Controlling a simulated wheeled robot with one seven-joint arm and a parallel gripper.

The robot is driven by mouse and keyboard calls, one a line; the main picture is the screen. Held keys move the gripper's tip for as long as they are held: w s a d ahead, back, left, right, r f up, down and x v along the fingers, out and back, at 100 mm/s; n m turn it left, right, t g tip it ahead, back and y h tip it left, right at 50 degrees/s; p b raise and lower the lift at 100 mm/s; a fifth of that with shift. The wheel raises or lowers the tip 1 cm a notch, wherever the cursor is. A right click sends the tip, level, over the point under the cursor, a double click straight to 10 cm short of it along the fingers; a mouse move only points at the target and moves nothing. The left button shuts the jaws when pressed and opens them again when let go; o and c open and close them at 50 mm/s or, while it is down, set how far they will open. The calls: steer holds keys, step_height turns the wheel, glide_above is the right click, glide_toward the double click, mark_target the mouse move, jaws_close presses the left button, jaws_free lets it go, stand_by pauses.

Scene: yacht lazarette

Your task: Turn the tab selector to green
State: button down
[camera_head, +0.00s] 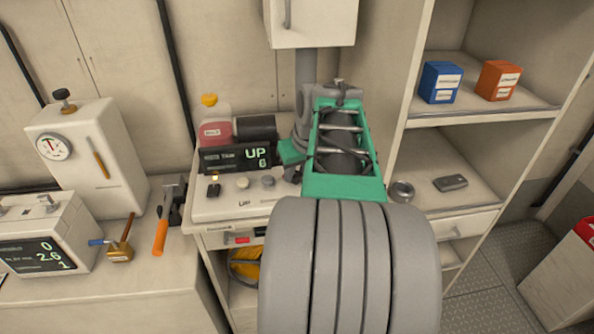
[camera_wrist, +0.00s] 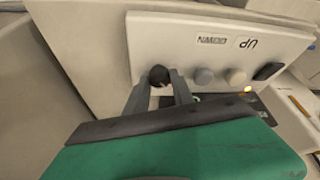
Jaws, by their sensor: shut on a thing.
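A pale control panel (camera_head: 228,205) stands on the bench, with a dark display (camera_head: 235,158) behind it reading "UP" and "6". My gripper (camera_head: 291,172) is at the panel's right end and hides the knob there in the head view. In the wrist view the gripper (camera_wrist: 160,88) has its two fingers closed around a small round black knob (camera_wrist: 158,74), which I take to be the tab selector. A pale pointer mark on the knob is too small to read. I see no green mark beside it.
A grey knob (camera_wrist: 204,76), a beige knob (camera_wrist: 236,76) and a black switch (camera_wrist: 268,71) sit beside the black knob. A yellow light (camera_wrist: 248,89) is lit. Shelving (camera_head: 480,115) rises at right.

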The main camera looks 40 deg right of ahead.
stand_by(0.4)
steer(key=m+h+b, duration=0.1)
steer(key=m+b, duration=0.1)
steer(key=m, duration=0.1)
steer(key=shift+w+a+f, duration=0.1)
steer(key=shift+a, duration=0.05)
steer(key=m+g+h, duration=0.1)
steer(key=m, duration=0.3)
steer(key=shift+w+a, duration=0.1)
steer(key=m, duration=0.1)
steer(key=m+g, duration=0.1)
steer(key=m, duration=0.1)
steer(key=m+g+h+p, duration=0.1)
steer(key=shift+w+r+m, duration=0.1)
steer(key=shift+r+m, duration=0.15)
steer(key=shift+m, duration=0.05)
steer(key=m+g+p, duration=0.1)
steer(key=m, duration=0.3)
steer(key=shift+g+p, duration=0.3)
steer(key=shift+p, duration=0.1)
steer(key=shift+f+m, duration=0.1)
steer(key=shift+m, duration=0.2)
steer(key=c, duration=1.1)
jaws_free()
